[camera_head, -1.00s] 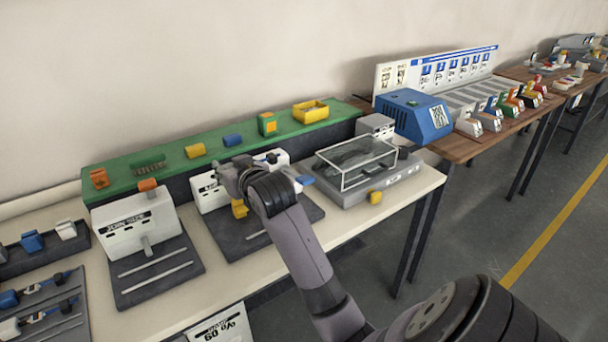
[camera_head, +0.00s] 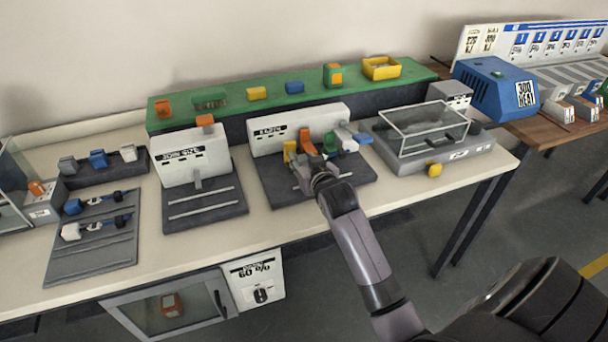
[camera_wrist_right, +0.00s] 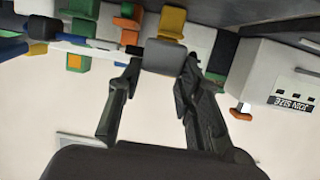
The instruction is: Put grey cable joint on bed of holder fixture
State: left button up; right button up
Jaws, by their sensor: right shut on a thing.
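My right gripper (camera_wrist_right: 158,72) is shut on a dark grey block (camera_wrist_right: 163,57), which I take as the grey cable joint. A pale rod or cable seems to run from it past blue and green parts to another dark block (camera_wrist_right: 38,48). In the head view the right gripper (camera_head: 318,168) is over the dark bed (camera_head: 285,190) of a white fixture with yellow, orange and green parts; my arm hides the held block there. Which station is the holder fixture is not certain. Contact between block and bed cannot be told. My left gripper is out of view.
Another white fixture (camera_head: 190,160) stands left of the gripper. A dark board (camera_head: 95,255) with cables lies farther left. A grey station with a clear frame (camera_head: 425,130) is to the right. A green shelf (camera_head: 220,105) runs behind. The table front (camera_head: 200,248) is clear.

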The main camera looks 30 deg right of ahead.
jog(key=shift+f, duration=2.35)
jog(key=shift+f, duration=0.1)
jog(key=o, duration=1.2)
jog(key=shift+s, duration=0.25)
jog(key=v, duration=1.1)
jog(key=shift+s+a+r, duration=0.1)
jog(key=shift+s+r, duration=0.15)
jog(key=shift+r, duration=0.05)
